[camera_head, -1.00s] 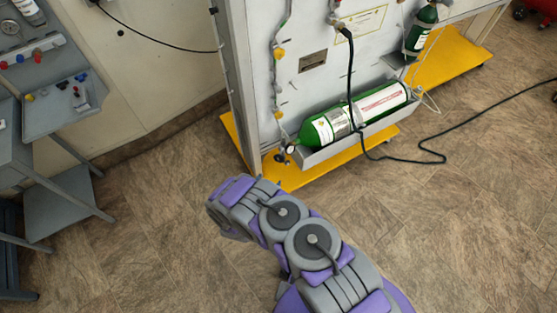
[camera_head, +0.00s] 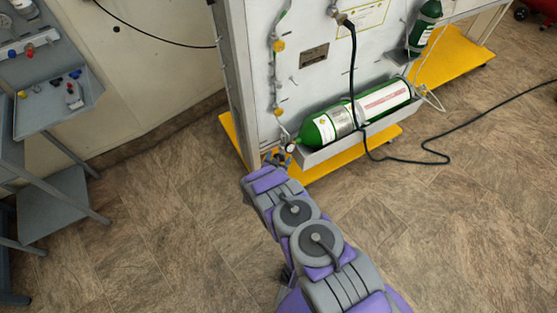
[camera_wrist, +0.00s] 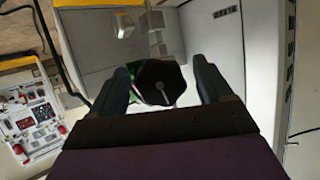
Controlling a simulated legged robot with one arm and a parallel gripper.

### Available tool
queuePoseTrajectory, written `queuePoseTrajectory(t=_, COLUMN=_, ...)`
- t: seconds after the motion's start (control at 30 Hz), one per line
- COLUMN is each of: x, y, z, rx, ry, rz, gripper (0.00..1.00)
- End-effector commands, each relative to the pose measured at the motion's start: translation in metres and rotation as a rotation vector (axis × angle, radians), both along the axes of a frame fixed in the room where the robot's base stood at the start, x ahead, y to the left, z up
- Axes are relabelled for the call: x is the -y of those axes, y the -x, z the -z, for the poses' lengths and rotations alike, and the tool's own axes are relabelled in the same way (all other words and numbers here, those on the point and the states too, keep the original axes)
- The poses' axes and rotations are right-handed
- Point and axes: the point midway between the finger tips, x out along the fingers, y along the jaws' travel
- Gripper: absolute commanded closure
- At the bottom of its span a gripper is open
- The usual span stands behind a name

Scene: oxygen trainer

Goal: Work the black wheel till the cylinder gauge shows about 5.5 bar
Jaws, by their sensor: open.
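The black wheel (camera_wrist: 158,84) shows in the wrist view, with a metal fitting above it. My gripper (camera_wrist: 161,76) is open, one dark finger on each side of the wheel; I cannot tell whether either touches it. In the head view my arm reaches to the valve end of the green cylinder (camera_head: 319,131), and its tip hides the wheel there. The cylinder lies tilted in a grey cradle on the panel. A small round gauge (camera_head: 291,149) sits at its near end; its reading is too small to make out.
A yellow base (camera_head: 349,152) runs under the panel. A black hose (camera_head: 352,90) hangs down the panel and trails over the floor at right. A grey bench (camera_head: 50,105) stands at left. The floor between bench and panel is clear.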

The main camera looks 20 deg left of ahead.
Motion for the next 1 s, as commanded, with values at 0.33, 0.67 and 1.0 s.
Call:
queuePoseTrajectory(t=0.33, x=-0.0008, y=-0.0038, z=0.0013, rx=-0.001, ry=0.0, rz=-0.001, gripper=0.21)
queuePoseTrajectory(t=0.67, x=-0.0006, y=-0.0034, z=0.0017, rx=-0.001, ry=0.001, rz=-0.001, gripper=0.5)
queuePoseTrajectory(t=1.0, x=-0.0014, y=-0.0032, z=0.0016, rx=-0.001, ry=0.009, rz=-0.003, gripper=0.72)
